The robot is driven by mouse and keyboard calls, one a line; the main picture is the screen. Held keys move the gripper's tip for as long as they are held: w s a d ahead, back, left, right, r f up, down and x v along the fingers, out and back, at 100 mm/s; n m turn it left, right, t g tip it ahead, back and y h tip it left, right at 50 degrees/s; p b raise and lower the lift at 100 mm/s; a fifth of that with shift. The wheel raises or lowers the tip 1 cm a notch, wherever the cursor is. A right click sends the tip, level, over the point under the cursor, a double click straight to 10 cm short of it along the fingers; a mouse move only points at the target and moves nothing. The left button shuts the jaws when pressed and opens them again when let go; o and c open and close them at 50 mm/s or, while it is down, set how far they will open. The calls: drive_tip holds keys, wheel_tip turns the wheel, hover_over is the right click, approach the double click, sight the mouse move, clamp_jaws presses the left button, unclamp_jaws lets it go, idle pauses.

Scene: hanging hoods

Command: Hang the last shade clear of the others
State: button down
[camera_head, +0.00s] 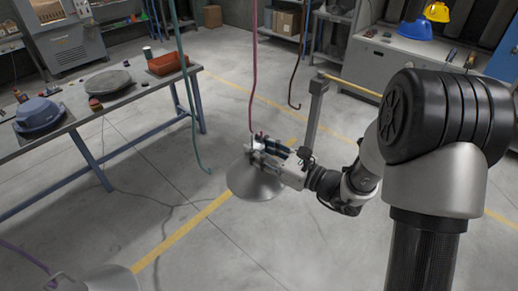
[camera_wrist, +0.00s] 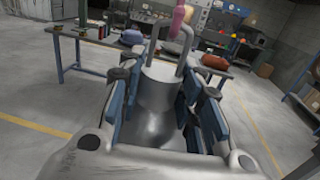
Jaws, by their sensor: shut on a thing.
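My gripper (camera_head: 264,150) is shut on a grey metal shade (camera_head: 255,182) with a wide flared rim, held above the floor in the head view. In the wrist view, the shade's neck (camera_wrist: 160,84) stands between the two blue-padded fingers. A wire bail (camera_wrist: 154,42) rises from the neck. The pink cord (camera_head: 253,75) comes down to the top of the shade, and its lower end (camera_wrist: 178,20) is at the bail's top. I cannot tell whether it is hooked through. Another shade (camera_head: 112,279) is at the lower left, by a purple cord (camera_head: 27,258).
A teal cord (camera_head: 187,85) with a hooked end hangs left of the held shade. A brown hooked cord (camera_head: 295,85) and a blue cord (camera_head: 306,30) hang to the right. A workbench (camera_head: 130,92) with a bowl and red tray stands at left. Floor between is open.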

drive_tip(key=c, duration=1.1)
unclamp_jaws()
drive_tip(key=shift+o, duration=0.2)
drive_tip(key=v, duration=1.2)
drive_tip(key=s+a+f+n+g+h+b, duration=0.25)
drive_tip(key=s+n+g, duration=0.25)
drive_tip(key=s+n, duration=0.3)
drive_tip(key=s+a+f+n+g+h+b, duration=0.1)
drive_tip(key=s+a+n+g+h+b, duration=0.2)
drive_tip(key=s+n+g, duration=0.5)
drive_tip(key=s+d+f+n+t+h+b, duration=0.2)
drive_tip(key=s+d+n+t+h+b, duration=0.3)
drive_tip(key=d, duration=0.8)
drive_tip(key=s+n+t+h, duration=0.1)
drive_tip(key=n+t+h, duration=0.2)
drive_tip(key=h, duration=0.1)
drive_tip(key=shift+d+h, duration=0.2)
drive_tip(key=shift+h, duration=0.15)
